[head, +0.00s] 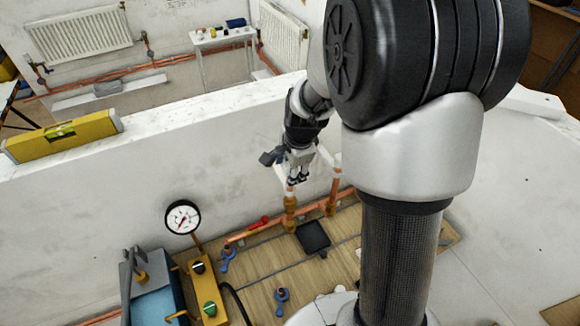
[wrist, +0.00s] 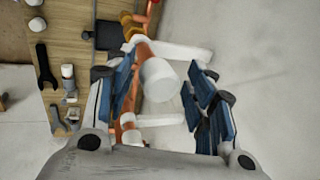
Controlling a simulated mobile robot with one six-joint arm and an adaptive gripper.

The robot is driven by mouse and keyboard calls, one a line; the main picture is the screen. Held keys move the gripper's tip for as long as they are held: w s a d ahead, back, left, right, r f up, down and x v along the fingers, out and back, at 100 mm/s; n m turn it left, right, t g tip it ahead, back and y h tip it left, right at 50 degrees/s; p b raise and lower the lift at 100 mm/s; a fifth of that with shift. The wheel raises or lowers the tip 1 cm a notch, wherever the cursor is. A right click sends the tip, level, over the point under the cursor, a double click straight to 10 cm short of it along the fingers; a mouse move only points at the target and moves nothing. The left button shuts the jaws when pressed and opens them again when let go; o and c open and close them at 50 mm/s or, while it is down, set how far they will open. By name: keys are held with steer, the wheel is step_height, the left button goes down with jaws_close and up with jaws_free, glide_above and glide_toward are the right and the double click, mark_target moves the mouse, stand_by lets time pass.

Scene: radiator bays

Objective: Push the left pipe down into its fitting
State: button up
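The left pipe (head: 291,187) is a short upright copper pipe standing at a brass fitting (head: 290,201) on the low copper pipe run. The right pipe (head: 335,182) stands beside it. My gripper (head: 298,180) points down just above the left pipe's upper end, which it partly hides. In the wrist view, my gripper's two blue-padded fingers (wrist: 160,100) stand apart. A copper pipe with a white cap (wrist: 158,80) shows between them, with clear gaps on both sides. It appears to be the left pipe. How deep it sits in its fitting cannot be told.
A white wall stands close behind the pipes, with white brackets (wrist: 180,50) beside them. A black pad (head: 313,236) lies on the wooden board. A pressure gauge (head: 182,217), a yellow block and blue clips are at left. A yellow level (head: 62,135) rests on the wall top.

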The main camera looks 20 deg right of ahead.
steer(key=c, duration=0.8)
steer(key=shift+o, duration=0.2)
steer(key=shift+f+b, duration=1.6)
steer(key=shift+f, duration=0.4)
steer(key=o, duration=0.8)
steer(key=shift+w, duration=0.1)
steer(key=shift+o, duration=0.2)
steer(key=p+v, duration=0.5)
steer(key=v, duration=0.2)
